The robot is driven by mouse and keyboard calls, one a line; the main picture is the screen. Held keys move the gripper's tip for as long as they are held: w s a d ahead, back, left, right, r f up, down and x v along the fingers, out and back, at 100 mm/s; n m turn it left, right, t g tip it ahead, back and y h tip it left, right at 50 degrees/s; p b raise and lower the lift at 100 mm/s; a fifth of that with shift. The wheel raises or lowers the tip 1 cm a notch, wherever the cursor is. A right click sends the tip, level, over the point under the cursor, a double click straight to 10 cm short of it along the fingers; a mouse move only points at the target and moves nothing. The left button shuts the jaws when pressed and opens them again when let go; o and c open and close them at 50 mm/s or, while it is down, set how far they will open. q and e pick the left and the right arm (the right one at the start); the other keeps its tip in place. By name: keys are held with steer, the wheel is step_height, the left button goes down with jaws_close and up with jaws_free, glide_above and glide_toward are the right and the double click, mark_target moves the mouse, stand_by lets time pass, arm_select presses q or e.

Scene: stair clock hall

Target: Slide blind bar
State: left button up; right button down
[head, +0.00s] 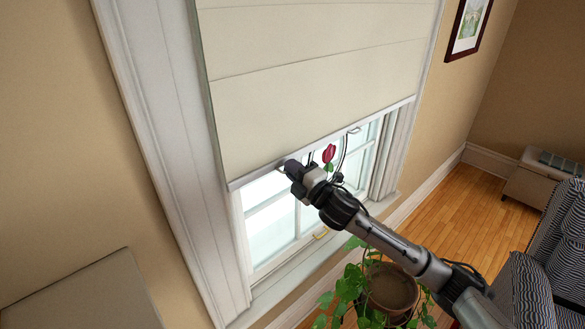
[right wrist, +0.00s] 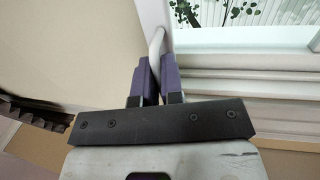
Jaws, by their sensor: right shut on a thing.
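The blind bar (head: 250,179) is a pale strip along the lower edge of a cream blind (head: 300,95), which covers the upper part of the window. A small curved handle (head: 353,131) hangs under the bar towards its right end. My right gripper (head: 287,166) is at the bar, left of its middle, and hides a bit of it. In the right wrist view, its two purple fingers (right wrist: 158,80) are shut on a thin white curved handle (right wrist: 156,42) beside the window frame. My left gripper is not in view.
Window panes (head: 270,225) and a sill (head: 275,290) show below the bar. A red flower-shaped ornament (head: 329,153) is close to my arm. A potted plant (head: 390,290) stands below, and a striped armchair (head: 555,265) is at right.

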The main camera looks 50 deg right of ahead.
steer(key=c, duration=1.3)
jaws_free()
steer(key=v, duration=1.3)
steer(key=shift+s+f, duration=0.1)
steer(key=shift+s, duration=0.3)
